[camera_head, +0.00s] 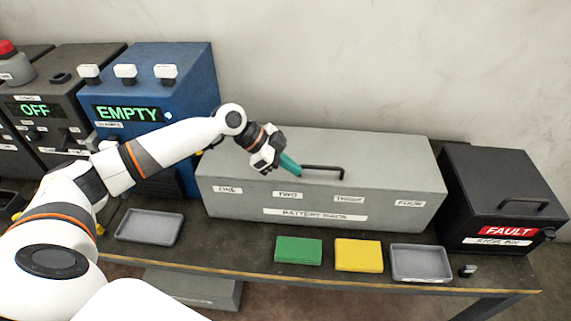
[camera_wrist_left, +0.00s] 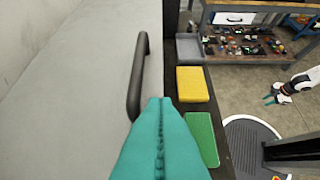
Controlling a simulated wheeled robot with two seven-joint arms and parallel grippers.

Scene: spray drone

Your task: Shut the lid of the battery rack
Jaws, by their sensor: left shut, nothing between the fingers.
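The grey battery rack (camera_head: 320,205) stands on the bench with labels ONE to FOUR on its front. Its lid (camera_head: 385,160) lies flat on top and looks down, with no gap visible. The black lid handle (camera_head: 325,169) also shows in the left wrist view (camera_wrist_left: 138,75). My left gripper (camera_head: 291,164), with teal fingers, is shut and empty just above the lid, at the handle's left end. In the wrist view its fingertips (camera_wrist_left: 160,102) are beside the handle's near end; I cannot tell whether they touch. My right gripper (camera_wrist_left: 271,96) shows small in the wrist view, away from the bench.
A blue EMPTY machine (camera_head: 180,85) stands left of the rack, a black FAULT box (camera_head: 490,180) right of it. Along the front lie a grey tray (camera_head: 150,227), a green block (camera_head: 298,250), a yellow block (camera_head: 358,255) and another grey tray (camera_head: 420,264).

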